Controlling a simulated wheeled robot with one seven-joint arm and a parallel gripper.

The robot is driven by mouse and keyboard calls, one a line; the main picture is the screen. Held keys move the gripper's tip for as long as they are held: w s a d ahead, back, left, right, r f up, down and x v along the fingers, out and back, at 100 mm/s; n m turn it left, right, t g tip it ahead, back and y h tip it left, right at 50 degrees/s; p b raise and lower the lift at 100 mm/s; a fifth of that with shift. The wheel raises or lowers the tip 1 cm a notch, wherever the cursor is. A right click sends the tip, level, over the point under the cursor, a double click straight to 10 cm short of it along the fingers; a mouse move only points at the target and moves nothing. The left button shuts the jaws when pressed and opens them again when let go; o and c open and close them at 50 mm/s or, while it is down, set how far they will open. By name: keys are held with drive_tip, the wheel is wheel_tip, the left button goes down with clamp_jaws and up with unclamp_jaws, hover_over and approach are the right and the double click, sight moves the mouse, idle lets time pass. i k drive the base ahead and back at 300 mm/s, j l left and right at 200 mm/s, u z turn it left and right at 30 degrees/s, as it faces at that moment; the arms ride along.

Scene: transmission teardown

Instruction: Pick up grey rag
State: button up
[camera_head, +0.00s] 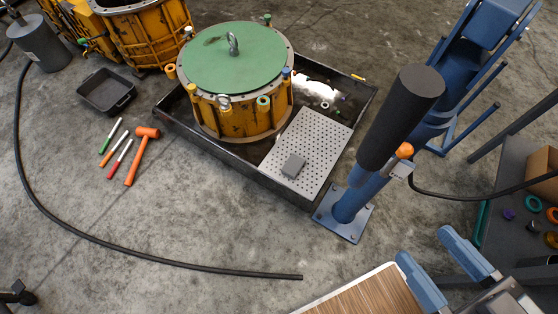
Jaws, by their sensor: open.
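A yellow drum housing with a green lid (233,57) stands in the black tray (236,163). A blue post with a black padded top (400,117) rises right of the plate. An orange mallet (141,157) and several markers lie left. A black hose (150,257) crosses the floor.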

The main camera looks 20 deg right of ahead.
sight(294, 165)
drive_tip(key=i+j+u, duration=0.25)
drive_tip(key=j, duration=0.2)
drive_tip(key=i+j+u, duration=0.25)
drive_tip(key=i+j+z, duration=0.35)
drive_tip(key=i, duration=0.15)
drive_tip(key=i+j+z, duration=0.4)
drive_tip(key=i, duration=0.1)
